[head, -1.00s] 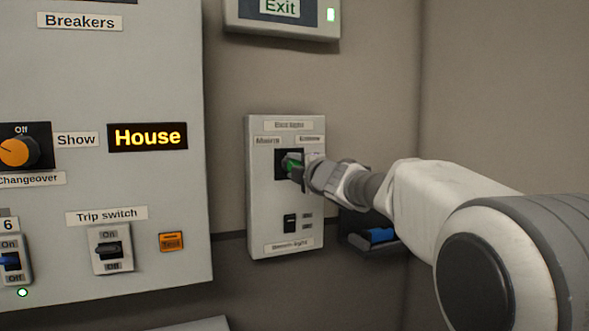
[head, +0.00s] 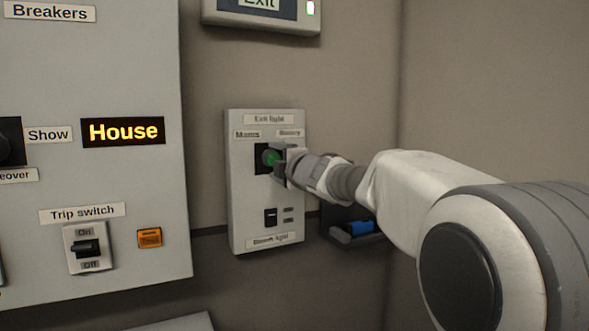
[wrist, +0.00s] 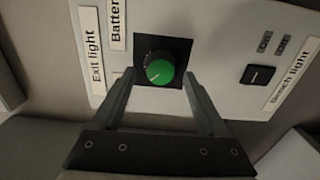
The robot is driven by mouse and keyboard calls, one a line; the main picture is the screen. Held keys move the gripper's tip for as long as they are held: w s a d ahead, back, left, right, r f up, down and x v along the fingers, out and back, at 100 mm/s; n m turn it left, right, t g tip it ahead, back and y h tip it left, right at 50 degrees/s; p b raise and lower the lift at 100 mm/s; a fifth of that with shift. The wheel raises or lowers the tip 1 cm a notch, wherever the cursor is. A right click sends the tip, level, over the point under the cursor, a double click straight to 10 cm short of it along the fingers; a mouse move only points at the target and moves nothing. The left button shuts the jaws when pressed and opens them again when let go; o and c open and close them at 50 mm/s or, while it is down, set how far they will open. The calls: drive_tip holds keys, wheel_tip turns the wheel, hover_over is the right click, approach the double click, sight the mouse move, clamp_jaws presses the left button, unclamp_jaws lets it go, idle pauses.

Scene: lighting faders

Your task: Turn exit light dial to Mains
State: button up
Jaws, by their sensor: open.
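The exit light dial (head: 270,157) is a round green knob on a black square plate, set in a pale wall panel (head: 240,205). Labels "Mains" (head: 247,134) and "Battery" (head: 289,133) sit above it at left and right. The dial also shows in the wrist view (wrist: 160,70), with a thin pale pointer mark on its face. My gripper (head: 278,158) is open at the panel. In the wrist view its two fingers (wrist: 158,88) stand on either side of the dial, with gaps visible. Whether they touch the panel, I cannot tell.
A small black switch (head: 270,217) labelled "Bench light" lies below the dial. A dark tray with a blue object (head: 360,228) is just right of the panel. The breaker panel (head: 150,280) stands to the left, and an exit sign (head: 262,14) is above.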

drive_tip(key=p+v, duration=0.1)
drive_tip(key=v, duration=1.5)
drive_tip(key=shift+s, duration=0.2)
drive_tip(key=s+d+f+m+h, duration=0.4)
drive_tip(key=s+d+m+h, duration=0.15)
drive_tip(key=d+m, duration=0.35)
drive_tip(key=s+d+f+m+g+h, duration=0.2)
drive_tip(key=s+f+m+g+h, duration=0.3)
drive_tip(key=s+f+m, duration=0.55)
drive_tip(key=s+a+f+m+g+y, duration=0.35)
drive_tip(key=s+f+g, duration=0.25)
drive_tip(key=s+f, duration=0.5)
wheel_tip(320, 180, up, 18)
drive_tip(key=s+p, duration=0.1)
drive_tip(key=p, duration=1.6)
